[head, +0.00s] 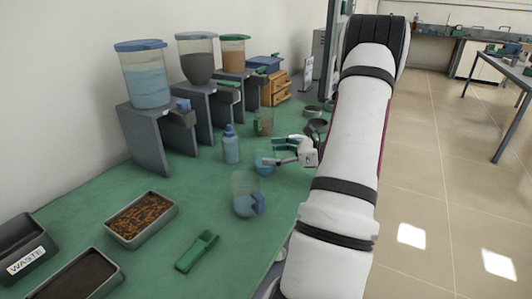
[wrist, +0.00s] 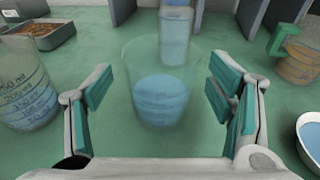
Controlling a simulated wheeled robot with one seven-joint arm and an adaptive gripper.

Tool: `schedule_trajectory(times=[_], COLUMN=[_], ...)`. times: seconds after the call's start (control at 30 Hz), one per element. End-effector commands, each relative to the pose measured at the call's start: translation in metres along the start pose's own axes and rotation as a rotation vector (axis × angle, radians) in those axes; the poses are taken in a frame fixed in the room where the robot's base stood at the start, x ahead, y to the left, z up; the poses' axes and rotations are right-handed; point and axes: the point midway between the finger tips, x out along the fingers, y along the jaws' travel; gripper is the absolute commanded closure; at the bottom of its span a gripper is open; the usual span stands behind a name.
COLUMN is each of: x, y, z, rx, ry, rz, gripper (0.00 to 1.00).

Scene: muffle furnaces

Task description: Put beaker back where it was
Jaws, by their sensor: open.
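A clear beaker (wrist: 160,92) with blue liquid stands upright on the green bench in the middle of the wrist view. It also shows in the head view (head: 264,165), partly behind my gripper. My gripper (head: 273,151) is open, with a teal-padded finger on either side of the beaker in the wrist view. Gaps show between the pads and the glass; whether the fingers reach fully around it I cannot tell. A marked jug (head: 243,187) with blue liquid and a blue handle stands nearer, and at the left of the wrist view (wrist: 24,98).
A blue bottle (head: 231,147) stands just behind the beaker. A jug with brown contents and green handle (wrist: 298,68) and a bowl of blue liquid (wrist: 312,138) are on the right. Dispensers (head: 146,85) line the wall. A brown-filled tray (head: 141,220) and green scoop (head: 197,251) lie nearer.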

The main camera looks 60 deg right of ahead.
Motion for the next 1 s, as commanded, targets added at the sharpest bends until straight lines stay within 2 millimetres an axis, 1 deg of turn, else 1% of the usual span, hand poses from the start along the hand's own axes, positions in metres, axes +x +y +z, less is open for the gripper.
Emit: schedule_trajectory(times=[0.03,0.1,0.3,0.4,0.5,0.63,0.73,0.77,0.83,0.87,0.93,0.97,1.0], x=[-0.013,-0.028,-0.065,-0.078,-0.086,-0.09,-0.086,-0.082,-0.066,-0.056,-0.031,-0.02,-0.006], y=[-0.001,-0.001,0.0,-0.001,0.0,0.0,0.003,0.006,0.018,0.027,0.053,0.067,0.088], z=[0.001,0.001,0.001,0.0,0.0,0.0,0.005,0.008,0.023,0.031,0.053,0.064,0.077], rx=[-0.001,-0.001,0.0,-0.001,0.0,0.0,-0.012,-0.022,-0.064,-0.089,-0.166,-0.206,-0.264], ry=[0.001,0.0,0.001,0.001,0.0,-0.001,0.005,0.011,0.033,0.047,0.084,0.102,0.128], rz=[-0.004,-0.004,-0.002,-0.001,0.0,0.001,0.016,0.03,0.085,0.119,0.218,0.266,0.334], gripper=[0.25,0.25,0.25,0.25,0.25,0.25,0.25,0.25,0.25,0.25,0.25,0.25,0.25])
